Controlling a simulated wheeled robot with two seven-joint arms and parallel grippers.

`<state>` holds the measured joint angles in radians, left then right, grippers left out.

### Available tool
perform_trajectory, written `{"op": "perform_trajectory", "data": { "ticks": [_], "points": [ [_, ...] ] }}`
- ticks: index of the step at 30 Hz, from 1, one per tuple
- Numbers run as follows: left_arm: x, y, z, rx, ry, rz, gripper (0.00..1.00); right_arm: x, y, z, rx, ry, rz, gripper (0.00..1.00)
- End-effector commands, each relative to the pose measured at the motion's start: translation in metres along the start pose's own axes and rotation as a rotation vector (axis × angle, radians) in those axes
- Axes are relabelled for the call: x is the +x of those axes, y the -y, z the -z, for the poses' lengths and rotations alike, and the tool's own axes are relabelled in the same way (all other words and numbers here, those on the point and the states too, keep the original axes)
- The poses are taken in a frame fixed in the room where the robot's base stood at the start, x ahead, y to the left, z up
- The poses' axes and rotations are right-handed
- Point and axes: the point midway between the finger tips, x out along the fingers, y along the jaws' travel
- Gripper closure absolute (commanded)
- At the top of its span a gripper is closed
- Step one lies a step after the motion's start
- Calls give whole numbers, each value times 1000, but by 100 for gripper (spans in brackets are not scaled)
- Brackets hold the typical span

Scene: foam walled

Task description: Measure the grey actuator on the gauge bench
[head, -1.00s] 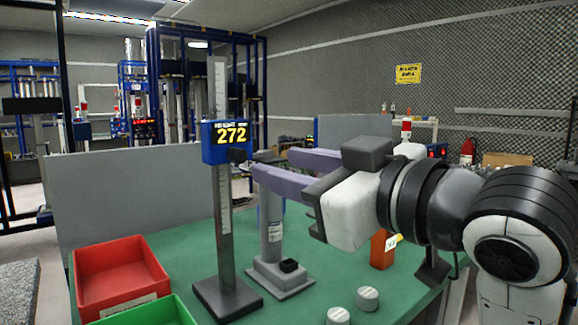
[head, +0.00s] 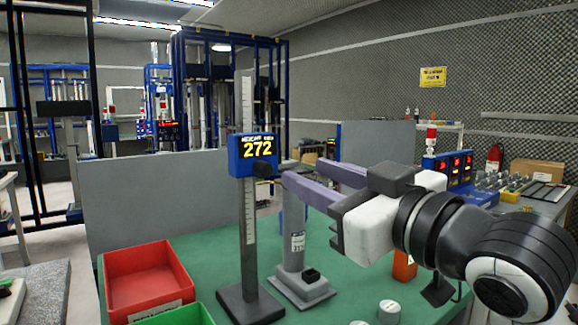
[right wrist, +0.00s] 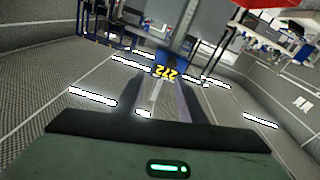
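The grey actuator (head: 297,235) stands upright on its square base with a small black block, on the green bench (head: 225,250). It has a white label; its upper end is hidden behind my right gripper's finger. Left of it stands the height gauge (head: 250,210), a scaled post on a dark foot. Its blue display (head: 254,153) reads 272, with a black knob on its right. My right gripper (head: 290,167) is open, its two purple fingers apart, tips near the knob; contact cannot be told. The display also shows between the fingers in the right wrist view (right wrist: 165,70). My left gripper is out of view.
A red bin (head: 150,283) and a green bin (head: 180,316) are at the bench's front left. An orange block (head: 404,265) and pale round pieces (head: 389,311) are at the right. Grey panels (head: 150,200) stand behind the bench.

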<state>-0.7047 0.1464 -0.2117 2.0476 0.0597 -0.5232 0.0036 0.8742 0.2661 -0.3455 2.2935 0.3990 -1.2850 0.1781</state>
Motion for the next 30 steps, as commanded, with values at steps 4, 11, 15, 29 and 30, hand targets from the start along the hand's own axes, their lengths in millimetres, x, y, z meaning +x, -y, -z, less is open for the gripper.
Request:
{"op": "perform_trajectory", "data": {
  "ticks": [4, 11, 15, 29, 30],
  "points": [
    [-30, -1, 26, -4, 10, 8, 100, 18, -24, -5, 33, -87, -54, 63],
    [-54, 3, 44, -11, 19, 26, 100, 8, -12, -30, -11, -239, -23, 63],
    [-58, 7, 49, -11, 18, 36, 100, -6, 6, -42, -34, -293, 29, 63],
    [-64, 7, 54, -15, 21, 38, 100, 34, 19, -28, -42, -327, 57, 63],
    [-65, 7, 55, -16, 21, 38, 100, 41, 20, -25, -43, -327, 57, 63]
  ]
}}
